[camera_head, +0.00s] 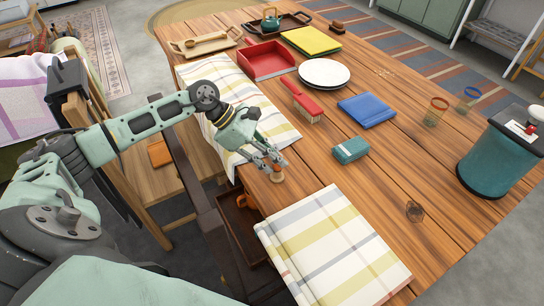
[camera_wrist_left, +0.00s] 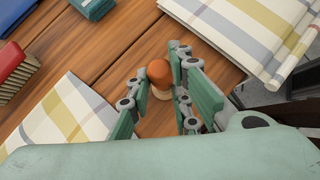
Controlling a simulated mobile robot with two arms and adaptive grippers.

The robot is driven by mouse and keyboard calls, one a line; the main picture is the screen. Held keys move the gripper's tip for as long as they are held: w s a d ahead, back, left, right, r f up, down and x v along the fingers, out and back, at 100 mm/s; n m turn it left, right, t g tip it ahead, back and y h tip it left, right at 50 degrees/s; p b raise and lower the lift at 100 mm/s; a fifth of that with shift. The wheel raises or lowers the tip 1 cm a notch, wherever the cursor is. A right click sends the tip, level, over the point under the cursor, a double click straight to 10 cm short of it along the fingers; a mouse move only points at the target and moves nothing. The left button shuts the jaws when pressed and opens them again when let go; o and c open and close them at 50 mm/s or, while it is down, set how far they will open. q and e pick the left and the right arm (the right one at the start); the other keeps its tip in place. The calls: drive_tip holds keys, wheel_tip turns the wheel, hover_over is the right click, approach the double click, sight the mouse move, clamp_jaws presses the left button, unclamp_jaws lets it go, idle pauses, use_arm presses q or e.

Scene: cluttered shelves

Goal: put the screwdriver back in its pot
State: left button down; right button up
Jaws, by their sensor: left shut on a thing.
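My left gripper (camera_head: 272,163) is low over the table's near edge, between two striped cloths. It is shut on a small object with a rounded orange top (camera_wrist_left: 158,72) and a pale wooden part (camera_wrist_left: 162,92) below. The fingers stand on both sides of it in the left wrist view. The object's small wooden part also shows at the fingertips in the head view (camera_head: 277,177). I cannot tell whether this is the screwdriver's handle or whether the wooden part is a pot. No screwdriver shaft shows. My right gripper is not in view.
The striped cloths (camera_head: 330,245) lie along the near edge. Clear cups (camera_head: 435,112) and a teal canister (camera_head: 497,160) stand right. Bare wood lies between.

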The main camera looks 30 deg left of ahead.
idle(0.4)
use_arm(q)
drive_tip(key=c, duration=1.5)
unclamp_jaws()
drive_tip(key=shift+a, duration=0.1)
drive_tip(key=v, duration=1.2)
